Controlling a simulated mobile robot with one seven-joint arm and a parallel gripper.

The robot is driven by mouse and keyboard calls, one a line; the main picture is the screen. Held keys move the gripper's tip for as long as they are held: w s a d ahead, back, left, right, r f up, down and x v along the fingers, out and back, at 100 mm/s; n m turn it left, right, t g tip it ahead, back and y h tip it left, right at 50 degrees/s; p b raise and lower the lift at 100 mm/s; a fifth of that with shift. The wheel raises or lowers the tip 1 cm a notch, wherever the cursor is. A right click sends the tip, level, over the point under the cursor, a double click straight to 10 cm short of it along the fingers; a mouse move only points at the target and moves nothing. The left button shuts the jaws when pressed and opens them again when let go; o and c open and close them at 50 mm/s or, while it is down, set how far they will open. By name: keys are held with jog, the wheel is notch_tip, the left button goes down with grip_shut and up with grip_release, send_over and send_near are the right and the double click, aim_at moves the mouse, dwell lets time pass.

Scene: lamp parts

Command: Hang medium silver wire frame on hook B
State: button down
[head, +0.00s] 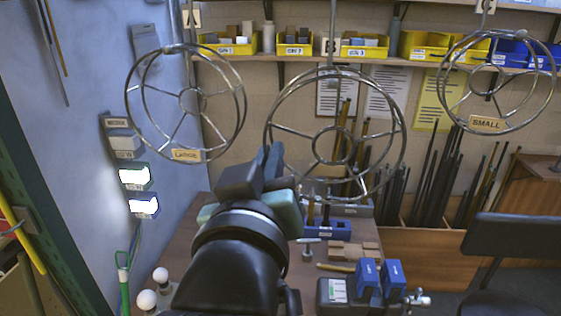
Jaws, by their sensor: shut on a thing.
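The middle wire frame (404,130), silver with two rings, spokes and a small hub ring, is upright in the head view. I see no size label on it. My gripper (268,162) is at its lower left rim, shut on it; the fingers partly hide the contact. Hook B's rod (332,18) comes down from above, with its tag B (330,46) just above the frame's top. The frame's top overlaps the lower end of the hook in this view; I cannot tell whether they touch or are linked.
A frame labelled LARGE (186,155) hangs under tag A (191,19) at left. A frame labelled SMALL (486,123) hangs at right. Behind are a shelf of yellow bins (419,46) and upright rods. Below is a cluttered bench (190,235) with blue blocks (392,279).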

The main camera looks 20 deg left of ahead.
jog(key=w+a+f+b, duration=0.1)
jog(key=w+a+f, duration=0.1)
jog(key=w, duration=0.5)
jog(key=shift+w+b, duration=0.4)
dwell(0.6)
jog(key=shift+a, duration=0.1)
dwell(0.4)
jog(key=c, duration=0.9)
grip_release()
jog(key=shift+c, duration=0.2)
jog(key=shift+f, duration=0.1)
